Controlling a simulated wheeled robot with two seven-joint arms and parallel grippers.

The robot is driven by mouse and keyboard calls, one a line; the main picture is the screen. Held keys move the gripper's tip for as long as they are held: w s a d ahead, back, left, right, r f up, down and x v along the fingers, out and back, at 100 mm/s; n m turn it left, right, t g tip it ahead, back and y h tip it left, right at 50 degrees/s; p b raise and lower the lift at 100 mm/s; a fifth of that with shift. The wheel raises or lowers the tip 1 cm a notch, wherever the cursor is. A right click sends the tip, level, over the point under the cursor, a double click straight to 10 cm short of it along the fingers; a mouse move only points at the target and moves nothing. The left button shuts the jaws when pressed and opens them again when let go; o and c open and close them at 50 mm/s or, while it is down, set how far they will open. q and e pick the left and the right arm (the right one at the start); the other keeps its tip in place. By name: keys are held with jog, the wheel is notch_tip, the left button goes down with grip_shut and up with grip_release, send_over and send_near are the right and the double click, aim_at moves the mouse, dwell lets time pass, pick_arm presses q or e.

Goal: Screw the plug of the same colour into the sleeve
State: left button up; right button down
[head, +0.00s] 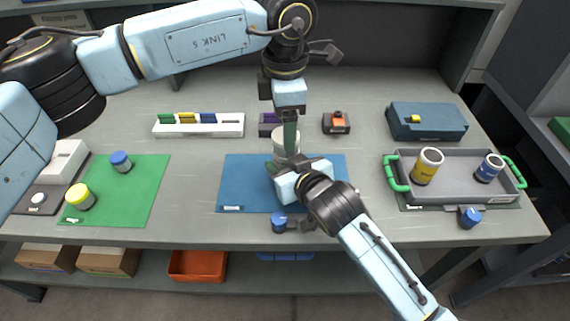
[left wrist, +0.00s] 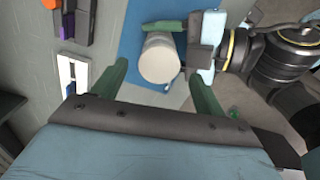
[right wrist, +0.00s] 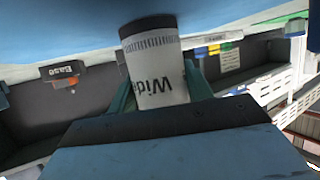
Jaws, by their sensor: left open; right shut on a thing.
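A whitish cylinder with a grey band (head: 286,140), which looks like a sleeve, is held above the blue mat (head: 232,185). My right gripper (head: 280,166) is shut on it from the front. In the right wrist view the cylinder (right wrist: 157,65) has a dark end and the print "Wide". My left gripper (head: 290,140) points down at it, open. In the left wrist view its green fingers (left wrist: 158,70) stand either side of the cylinder's pale round end, with gaps. A blue-capped piece (head: 121,161) and a yellow-capped piece (head: 80,196) stand on the green mat (head: 140,195).
A grey tray (head: 455,188) with green handles holds a yellow cylinder (head: 427,167) and a blue cylinder (head: 490,168). A white rack (head: 198,131) with coloured pieces, an orange-topped dark block (head: 337,123) and a blue box (head: 427,125) stand behind. Grey table shows between the mats.

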pick_arm(q)
jog(key=shift+s+r+n, duration=0.1)
jog(key=shift+r+n, duration=0.35)
jog(key=shift+n, duration=0.25)
pick_arm(e)
jog(key=shift+a, duration=0.1)
pick_arm(q)
jog(key=r+n, duration=0.1)
jog(key=n, duration=0.1)
jog(key=r+n, duration=0.2)
jog(key=n, duration=0.1)
jog(key=s+r+n+t, duration=0.1)
jog(key=r+n, duration=0.1)
jog(key=shift+a+n, duration=0.1)
jog(key=shift+n, duration=0.3)
jog(key=r+n, duration=0.1)
jog(key=n, duration=0.2)
jog(key=shift+s+a+r+t+h, duration=0.2)
jog(key=shift+r+t+h, duration=0.1)
jog(key=shift+r, duration=0.1)
jog(key=shift+w+f, duration=0.1)
jog(key=shift+f, duration=0.05)
jog(key=f, duration=0.4)
jog(key=w+f, duration=0.1)
jog(key=f, duration=0.6)
jog(key=shift+w+d+f, duration=0.3)
jog(key=shift+d, duration=0.05)
pick_arm(e)
jog(key=shift+r, duration=0.1)
